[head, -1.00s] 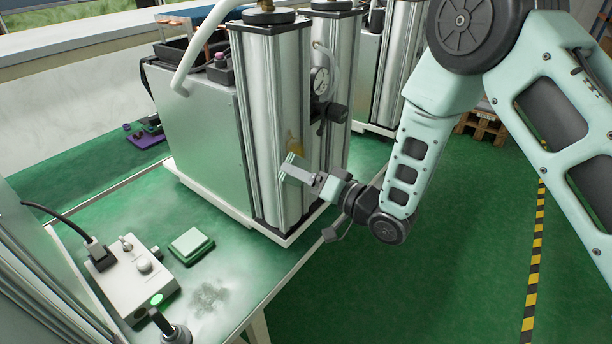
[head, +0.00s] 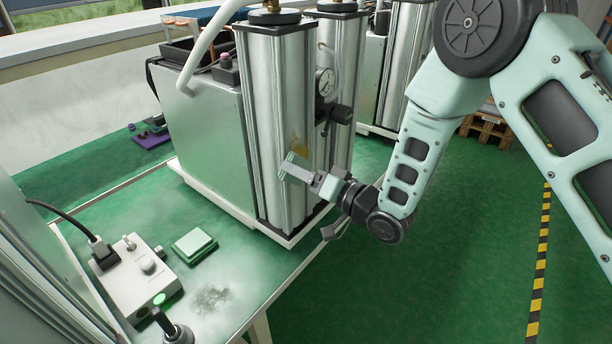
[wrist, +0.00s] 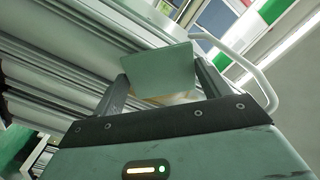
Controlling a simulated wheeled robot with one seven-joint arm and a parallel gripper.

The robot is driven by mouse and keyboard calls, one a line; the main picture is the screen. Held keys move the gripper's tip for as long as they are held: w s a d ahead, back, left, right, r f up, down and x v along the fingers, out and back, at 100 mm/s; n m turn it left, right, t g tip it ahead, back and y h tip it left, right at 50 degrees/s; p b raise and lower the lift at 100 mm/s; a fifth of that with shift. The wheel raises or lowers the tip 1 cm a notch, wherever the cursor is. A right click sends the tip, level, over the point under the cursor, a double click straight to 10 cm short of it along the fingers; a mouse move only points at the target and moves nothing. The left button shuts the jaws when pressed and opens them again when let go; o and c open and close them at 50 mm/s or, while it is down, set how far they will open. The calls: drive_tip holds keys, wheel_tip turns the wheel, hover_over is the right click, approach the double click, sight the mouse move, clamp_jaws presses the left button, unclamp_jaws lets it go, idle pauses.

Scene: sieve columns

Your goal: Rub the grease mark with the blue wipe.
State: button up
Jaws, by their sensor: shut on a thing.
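The grease mark is a yellow-brown smear (head: 299,146) on the front metal column (head: 275,110), low on its right side. My gripper (head: 288,166) is at this column just below and left of the smear. In the wrist view my gripper (wrist: 165,85) is shut on a flat, pale grey-green wipe (wrist: 160,66), held between the two fingers; it looks more green than blue here. The wipe's far side faces the column, and I cannot tell whether it touches the metal. A bit of brownish smear (wrist: 168,98) shows just below the wipe's lower edge.
A gauge (head: 324,82) and black fittings stick out right of the column. On the green bench lie a pale green block (head: 194,245), a switch box (head: 138,275) and a grey dusty patch (head: 212,298). Open floor lies to the right.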

drive_tip(key=shift+w+a, duration=0.25)
drive_tip(key=shift+a, duration=0.05)
